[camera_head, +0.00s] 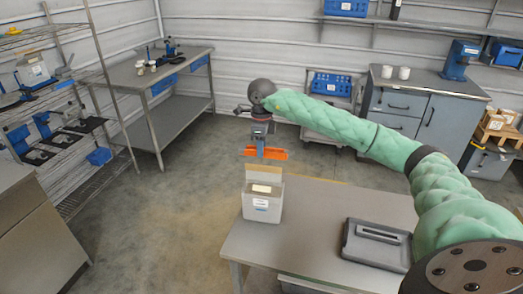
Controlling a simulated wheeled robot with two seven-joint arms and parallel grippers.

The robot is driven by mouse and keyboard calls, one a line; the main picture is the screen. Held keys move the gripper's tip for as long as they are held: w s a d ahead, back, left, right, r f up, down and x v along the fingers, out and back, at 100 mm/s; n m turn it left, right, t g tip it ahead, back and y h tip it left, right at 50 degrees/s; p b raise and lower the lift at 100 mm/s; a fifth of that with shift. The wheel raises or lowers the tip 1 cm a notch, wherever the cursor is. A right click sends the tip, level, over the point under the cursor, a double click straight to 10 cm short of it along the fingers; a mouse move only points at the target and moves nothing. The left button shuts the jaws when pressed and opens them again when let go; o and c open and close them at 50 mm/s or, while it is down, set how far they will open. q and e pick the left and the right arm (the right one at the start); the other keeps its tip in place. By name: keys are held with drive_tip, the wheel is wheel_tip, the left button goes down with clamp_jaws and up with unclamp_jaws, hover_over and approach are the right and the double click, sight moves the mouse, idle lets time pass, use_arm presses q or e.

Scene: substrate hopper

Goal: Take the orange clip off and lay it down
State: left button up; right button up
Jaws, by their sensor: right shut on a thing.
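The orange clip (277,154) is a bright bar in the air above the near table. My right gripper (260,150) points down and is shut on the middle of the clip. Below it, a light grey box (262,207) with a small label stands upright at the table's left side. A tan flap or bag top (263,174) rises from the box. The clip appears above this tan top and apart from it. My left gripper is not in view.
The near table (310,215) has a dark grey flat device (377,244) at its right, with bare top between it and the box. A workbench (150,72) and wire shelves (45,95) stand at the left. Cabinets (420,100) and a cart (331,112) stand at the back.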

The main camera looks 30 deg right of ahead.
drive_tip(key=shift+r+p, duration=0.65)
drive_tip(key=shift+r, duration=1.95)
